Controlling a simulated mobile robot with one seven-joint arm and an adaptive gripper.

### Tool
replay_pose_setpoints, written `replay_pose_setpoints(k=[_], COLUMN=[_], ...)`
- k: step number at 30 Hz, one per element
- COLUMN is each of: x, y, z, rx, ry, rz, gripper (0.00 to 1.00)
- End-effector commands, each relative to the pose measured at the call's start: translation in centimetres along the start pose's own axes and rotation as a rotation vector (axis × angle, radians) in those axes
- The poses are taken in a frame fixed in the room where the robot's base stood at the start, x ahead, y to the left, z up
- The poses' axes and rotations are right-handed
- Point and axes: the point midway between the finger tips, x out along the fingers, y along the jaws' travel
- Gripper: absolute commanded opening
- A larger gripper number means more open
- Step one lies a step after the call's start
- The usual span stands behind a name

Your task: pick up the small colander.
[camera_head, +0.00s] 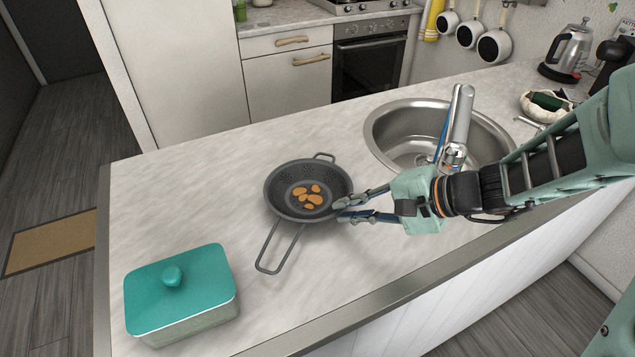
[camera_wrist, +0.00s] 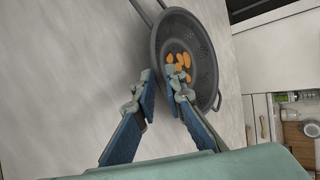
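The small colander (camera_head: 283,178) is dark grey, with a long wire handle (camera_head: 278,250) toward the front left and a small loop handle at the back. It stands upright on the counter and holds several orange-brown pieces (camera_head: 309,196). In the wrist view the colander (camera_wrist: 201,45) is at the upper right. My gripper (camera_head: 340,208) is at the colander's right front rim, with its fingers parted. In the wrist view, my gripper (camera_wrist: 160,75) has its right finger overlapping the colander and its left finger outside over the counter. Whether either finger touches the rim is unclear.
A teal-lidded box (camera_head: 185,300) stands at the front left of the counter (camera_head: 190,190). A steel sink (camera_head: 385,125) with a tall faucet (camera_head: 458,120) lies behind my gripper. A kettle (camera_head: 568,52) and a bowl (camera_head: 540,115) are at the back right. The counter left of the colander is clear.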

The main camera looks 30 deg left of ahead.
Motion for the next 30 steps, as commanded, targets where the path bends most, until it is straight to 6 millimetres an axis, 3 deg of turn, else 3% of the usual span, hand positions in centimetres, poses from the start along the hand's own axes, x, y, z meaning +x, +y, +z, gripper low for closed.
replay_pose_setpoints(k=[6, 9, 15, 19, 30], x=[2.8, 3.3, 3.3, 3.3, 3.3], y=[0.0, -0.1, -0.1, -0.1, -0.1], z=[-0.4, -0.5, -0.5, -0.5, -0.5], rx=[0.000, 0.000, -0.001, 0.000, -0.001], ry=[-0.003, 0.000, 0.001, 0.001, 0.000], rz=[0.001, 0.001, 0.000, 0.000, -0.001], gripper=[0.11, 0.11, 0.11, 0.00, 0.00])
